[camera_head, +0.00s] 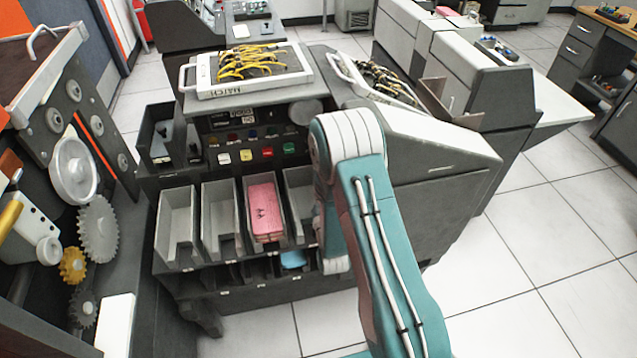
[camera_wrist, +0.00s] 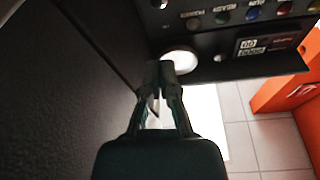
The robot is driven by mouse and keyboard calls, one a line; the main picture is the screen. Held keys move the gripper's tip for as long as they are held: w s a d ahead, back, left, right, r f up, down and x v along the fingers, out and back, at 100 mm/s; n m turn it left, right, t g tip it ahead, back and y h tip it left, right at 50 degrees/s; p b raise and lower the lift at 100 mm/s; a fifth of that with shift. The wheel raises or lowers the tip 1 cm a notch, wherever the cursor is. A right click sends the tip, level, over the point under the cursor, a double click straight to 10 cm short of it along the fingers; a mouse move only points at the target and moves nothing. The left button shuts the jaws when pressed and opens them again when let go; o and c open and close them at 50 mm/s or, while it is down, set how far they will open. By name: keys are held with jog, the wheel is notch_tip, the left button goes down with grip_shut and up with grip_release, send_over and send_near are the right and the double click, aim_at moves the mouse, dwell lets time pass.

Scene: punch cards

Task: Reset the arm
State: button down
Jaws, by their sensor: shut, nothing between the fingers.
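My arm (camera_head: 375,235) shows in the head view as a teal and white limb, raised in front of the grey card machine (camera_head: 250,290). My gripper is hidden in the head view. In the wrist view my gripper (camera_wrist: 166,68) is shut and empty, with its two dark fingertips together. The fingertips appear close to the machine's dark panel, just below a round white disc (camera_wrist: 180,60). I cannot tell whether they touch it.
Pink cards (camera_head: 264,208) stand in one of several grey bins under the button row. A blue card (camera_head: 292,259) lies lower down. A panel of yellow wires (camera_head: 247,62) sits on top. A geared machine (camera_head: 75,170) stands left. The tiled floor (camera_head: 540,270) at right is clear.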

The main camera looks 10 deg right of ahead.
notch_tip(320, 180, up, 16)
jog(key=n+g+y, duration=0.1)
jog(key=g, duration=0.6)
jog(key=s+r+n+g, duration=0.1)
jog(key=s+r+g, duration=0.3)
jog(key=s, duration=1)
jog(key=s+r+n+g, duration=0.1)
jog(key=s+r+g, duration=0.3)
jog(key=s, duration=1.1)
jog(key=shift+s+d, duration=0.2)
jog(key=shift+d, duration=0.05)
